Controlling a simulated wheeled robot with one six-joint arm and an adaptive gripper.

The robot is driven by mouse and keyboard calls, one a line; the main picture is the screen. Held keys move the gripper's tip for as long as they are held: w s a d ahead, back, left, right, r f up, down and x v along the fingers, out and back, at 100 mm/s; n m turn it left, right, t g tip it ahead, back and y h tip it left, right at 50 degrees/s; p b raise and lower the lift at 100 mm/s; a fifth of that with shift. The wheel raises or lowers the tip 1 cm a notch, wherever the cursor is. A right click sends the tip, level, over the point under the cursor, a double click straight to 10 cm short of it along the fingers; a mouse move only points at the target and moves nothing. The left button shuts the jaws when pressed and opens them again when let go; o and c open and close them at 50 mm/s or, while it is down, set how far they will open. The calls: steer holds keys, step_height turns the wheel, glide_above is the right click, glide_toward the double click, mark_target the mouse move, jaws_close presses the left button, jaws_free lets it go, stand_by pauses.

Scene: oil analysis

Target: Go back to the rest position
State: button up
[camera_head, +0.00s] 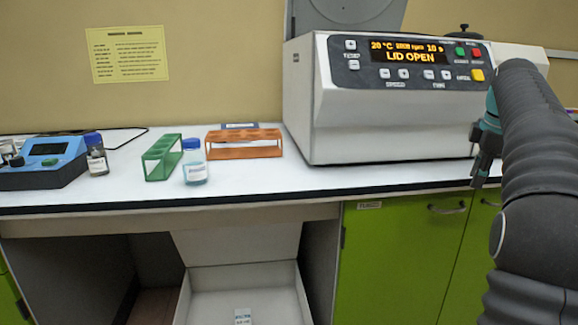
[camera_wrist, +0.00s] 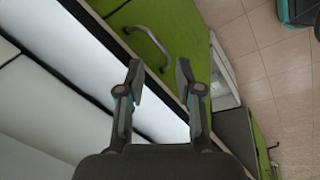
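My gripper (camera_wrist: 160,80) is open and empty in the wrist view, its two fingers apart over the bench edge and a green cabinet door. In the head view my gripper (camera_head: 482,170) hangs at the right, fingers down, in front of the centrifuge (camera_head: 400,110) and near the bench's front edge. My dark arm fills the right side of the head view and hides part of the bench there. The centrifuge's lid is raised and its display reads "LID OPEN".
Green cabinets (camera_head: 400,255) and an open white box (camera_head: 240,285) are below.

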steer(key=s+a+f+m, duration=0.8)
steer(key=a+f+m, duration=0.2)
steer(key=f+m, duration=0.15)
steer(key=s+a+f+t, duration=0.1)
steer(key=s+a+f, duration=0.2)
steer(key=s+a, duration=0.6)
steer(key=s+a+f+t, duration=0.1)
steer(key=s+a+f, duration=0.3)
steer(key=s+a, duration=0.6)
steer(key=s, duration=0.3)
steer(key=shift+s+m+t, duration=0.2)
steer(key=shift+m+t, duration=0.1)
steer(key=shift+m, duration=0.05)
